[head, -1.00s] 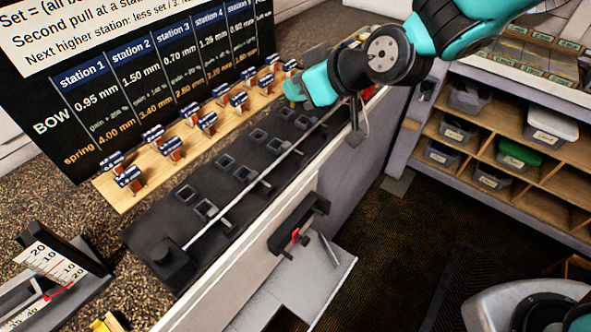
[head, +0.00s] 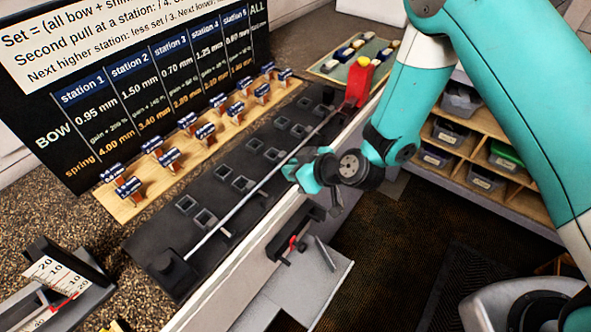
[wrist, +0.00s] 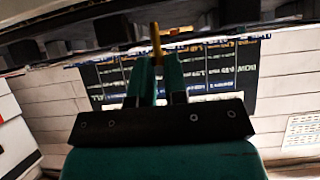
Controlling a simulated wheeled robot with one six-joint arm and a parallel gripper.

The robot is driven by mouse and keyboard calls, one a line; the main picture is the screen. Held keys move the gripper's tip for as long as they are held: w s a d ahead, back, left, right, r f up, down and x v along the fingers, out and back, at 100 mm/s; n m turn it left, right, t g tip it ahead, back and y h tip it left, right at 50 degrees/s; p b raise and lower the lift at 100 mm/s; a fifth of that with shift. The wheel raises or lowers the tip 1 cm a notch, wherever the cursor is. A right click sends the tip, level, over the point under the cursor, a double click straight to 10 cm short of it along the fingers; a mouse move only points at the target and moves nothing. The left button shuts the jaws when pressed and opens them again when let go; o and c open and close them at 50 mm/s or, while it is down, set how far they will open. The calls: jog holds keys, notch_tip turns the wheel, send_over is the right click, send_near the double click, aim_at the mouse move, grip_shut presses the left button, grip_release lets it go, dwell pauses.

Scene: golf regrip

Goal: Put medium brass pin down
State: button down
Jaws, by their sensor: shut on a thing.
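My gripper (head: 293,170) is above the black fixture (head: 150,235) and its long shaft, near the middle of its length. In the wrist view my gripper (wrist: 157,62) has its teal fingers close together on a slim brass pin (wrist: 156,38), which sticks out past the fingertips. The pin cannot be made out in the head view, and its lower part is hidden between the fingers. I cannot tell its size from the frames.
A wooden rack (head: 133,205) with several blue-labelled pieces lies behind the fixture. A red block with a yellow top (head: 359,80) stands at the shaft's far end. A tray (head: 352,58) of small pieces is beyond. A gauge (head: 60,285) stands at left. Shelves with bins are right.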

jog(key=shift+f, duration=0.65)
jog(key=c, duration=1.1)
grip_release()
jog(key=shift+c, duration=0.2)
jog(key=b+v, duration=0.1)
jog(key=v, duration=1.1)
jog(key=shift+r, duration=0.15)
